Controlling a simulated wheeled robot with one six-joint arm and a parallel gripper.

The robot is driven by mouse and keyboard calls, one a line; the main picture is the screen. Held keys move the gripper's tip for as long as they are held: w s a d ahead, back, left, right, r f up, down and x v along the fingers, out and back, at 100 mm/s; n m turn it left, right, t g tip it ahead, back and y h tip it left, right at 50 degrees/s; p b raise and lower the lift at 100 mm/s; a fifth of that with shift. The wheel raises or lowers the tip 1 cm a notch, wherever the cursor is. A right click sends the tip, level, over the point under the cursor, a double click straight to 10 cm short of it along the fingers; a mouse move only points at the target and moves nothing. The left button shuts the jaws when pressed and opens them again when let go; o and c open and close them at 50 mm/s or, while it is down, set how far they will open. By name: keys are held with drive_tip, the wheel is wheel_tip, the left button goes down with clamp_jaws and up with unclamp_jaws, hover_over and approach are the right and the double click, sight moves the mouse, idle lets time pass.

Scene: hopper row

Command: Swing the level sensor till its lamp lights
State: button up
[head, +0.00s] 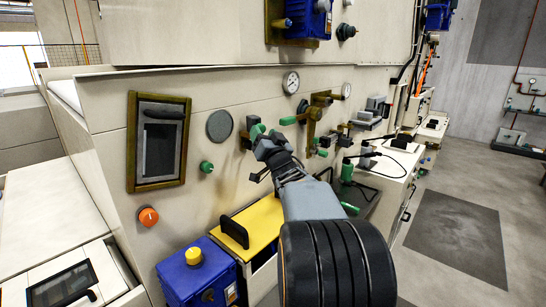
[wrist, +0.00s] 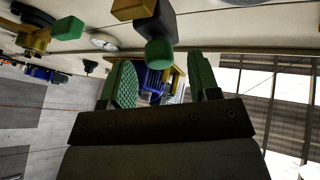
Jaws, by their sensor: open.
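I cannot tell for sure which fitting is the level sensor, and no lit lamp is plain. My gripper (head: 264,138) reaches to the panel in the head view, close to a green-tipped wall fitting (head: 252,122). In the wrist view my gripper (wrist: 164,82) is open, with a green pad on each finger. A green-ended handle (wrist: 159,53) on a dark and yellow mount hangs just before the gap between the fingers. It looks apart from both fingers, and nothing is held. A blue box in a brass frame (head: 305,20) sits higher on the panel; its lamp state cannot be told.
Gauges (head: 291,82), brass valves with green handles (head: 312,116) and a framed dark window (head: 159,141) crowd the panel. An orange knob (head: 148,216) is lower left. A yellow-topped box (head: 259,222) and blue box (head: 197,276) stand below. The floor at right (head: 440,185) is clear.

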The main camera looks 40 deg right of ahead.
drive_tip(key=b+v, duration=0.2)
drive_tip(key=v, duration=0.6)
drive_tip(key=shift+s+f, duration=0.2)
drive_tip(key=shift+s, duration=0.15)
drive_tip(key=shift+w+a, duration=0.1)
